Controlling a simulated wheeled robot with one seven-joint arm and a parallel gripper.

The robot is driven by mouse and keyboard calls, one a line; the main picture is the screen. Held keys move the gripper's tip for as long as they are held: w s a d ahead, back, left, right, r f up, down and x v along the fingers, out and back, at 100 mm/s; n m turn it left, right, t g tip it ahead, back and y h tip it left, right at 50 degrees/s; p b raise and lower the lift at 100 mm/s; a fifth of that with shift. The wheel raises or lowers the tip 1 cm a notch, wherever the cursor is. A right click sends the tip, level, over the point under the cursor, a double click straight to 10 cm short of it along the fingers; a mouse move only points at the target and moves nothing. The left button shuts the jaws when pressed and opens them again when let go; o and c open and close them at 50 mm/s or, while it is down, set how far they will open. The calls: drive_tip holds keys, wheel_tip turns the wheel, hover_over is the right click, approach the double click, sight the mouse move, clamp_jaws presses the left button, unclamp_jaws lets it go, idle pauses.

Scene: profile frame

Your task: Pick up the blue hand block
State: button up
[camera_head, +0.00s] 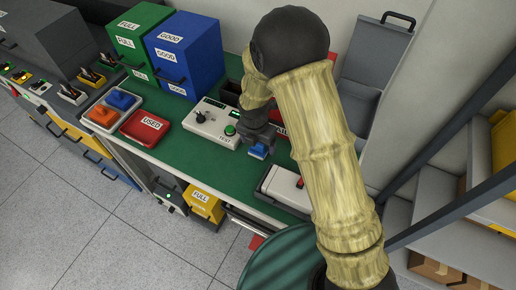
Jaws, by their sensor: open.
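A small blue block (257,153) is on the green-topped bench, right of the white tester box (213,122). My gripper (260,141) is directly above it, pointing down, with the fingertips at or very near the block. The gripper is open, but its dark fingers are small here, and I cannot tell whether they touch or straddle the block. Another blue block (121,100) lies in a grey tray at the left, beside an orange block (103,115).
A red tray marked USED (145,127) sits left of the tester. Green (137,38) and blue (185,55) bins stand behind. Bare green bench (185,158) lies in front of the tester.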

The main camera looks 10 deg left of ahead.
drive_tip(key=shift+w+f, duration=0.2)
drive_tip(key=shift+f, duration=1.05)
drive_tip(key=c, duration=1.1)
